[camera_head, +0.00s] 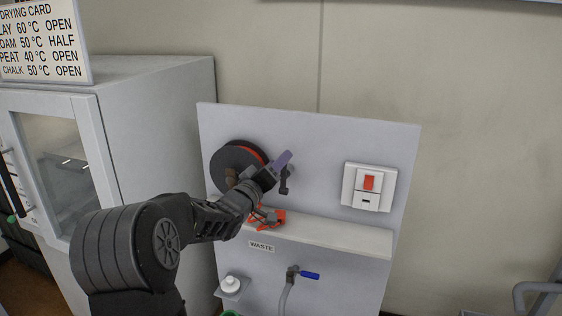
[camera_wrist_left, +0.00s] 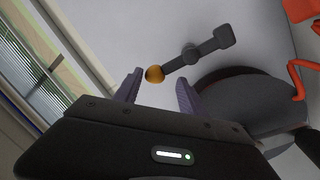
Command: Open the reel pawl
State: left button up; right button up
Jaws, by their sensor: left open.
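The reel (camera_head: 226,160) is a dark disc with a red hose on the upright grey panel; it also shows in the left wrist view (camera_wrist_left: 240,95). The pawl (camera_head: 284,183) is a small dark lever right of the reel, partly hidden behind my gripper. In the left wrist view the pawl (camera_wrist_left: 190,54) is a dark bar with an orange ball knob (camera_wrist_left: 154,74) at its near end. My left gripper (camera_head: 280,165) is open, with purple fingers. In its wrist view the gripper (camera_wrist_left: 158,88) has the knob between its fingertips, with gaps at both sides. My right gripper is out of view.
A white shelf (camera_head: 330,236) runs below the reel, with an orange nozzle (camera_head: 266,218) hanging near its left end. A red switch (camera_head: 369,182) is at right. A blue-handled tap (camera_head: 308,275) is below. A white cabinet (camera_head: 160,120) stands at left.

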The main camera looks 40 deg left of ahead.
pick_arm(q)
jog(key=v, duration=0.5)
jog(key=shift+s+d, duration=0.15)
jog(key=shift+s, duration=0.05)
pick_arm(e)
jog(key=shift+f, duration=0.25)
